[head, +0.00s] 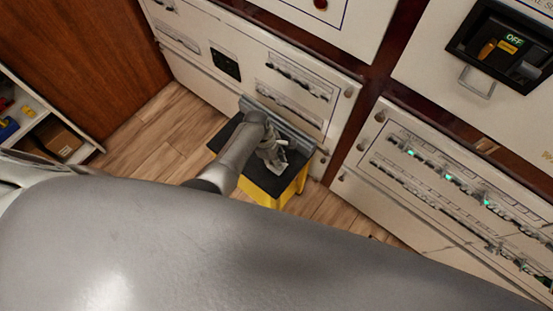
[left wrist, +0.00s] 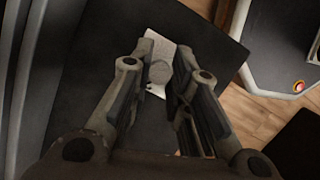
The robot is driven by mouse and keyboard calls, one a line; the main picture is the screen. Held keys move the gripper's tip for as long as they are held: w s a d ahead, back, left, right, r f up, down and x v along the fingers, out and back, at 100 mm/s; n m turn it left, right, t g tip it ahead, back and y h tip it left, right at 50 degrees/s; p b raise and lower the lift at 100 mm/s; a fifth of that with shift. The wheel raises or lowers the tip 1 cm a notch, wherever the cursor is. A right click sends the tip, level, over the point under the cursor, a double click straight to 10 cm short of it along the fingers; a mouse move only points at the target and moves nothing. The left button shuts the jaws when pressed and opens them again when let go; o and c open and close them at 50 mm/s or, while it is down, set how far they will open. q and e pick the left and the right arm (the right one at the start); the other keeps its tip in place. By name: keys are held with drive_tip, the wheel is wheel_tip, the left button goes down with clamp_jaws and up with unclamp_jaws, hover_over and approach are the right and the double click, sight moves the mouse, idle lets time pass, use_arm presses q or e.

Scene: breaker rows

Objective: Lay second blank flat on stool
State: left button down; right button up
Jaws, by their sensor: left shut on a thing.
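The stool (head: 261,186) has a black top and yellow sides, and stands on the wood floor against the white breaker panels. My left gripper (head: 274,158) is low over its top, pointing down, shut on a small pale blank (left wrist: 156,52). In the left wrist view the blank shows between the fingers (left wrist: 160,85), with a round grey part on it, against the black top (left wrist: 95,50). I cannot tell whether the blank touches the top. A grey strip (head: 297,137) lies along the stool's back edge; I cannot tell whether it is another blank. My right gripper is out of view.
White panels with breaker rows (head: 300,80) rise directly behind the stool. A panel with green lights (head: 448,178) stands to the right, below a black switch box (head: 500,45) reading OFF. A shelf with a cardboard box (head: 57,138) is at left. Floor (head: 150,135) left of the stool is clear.

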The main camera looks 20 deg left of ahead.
use_arm(q)
drive_tip(key=shift+f, duration=0.2)
drive_tip(key=c, duration=1.3)
unclamp_jaws()
drive_tip(key=shift+v, duration=6)
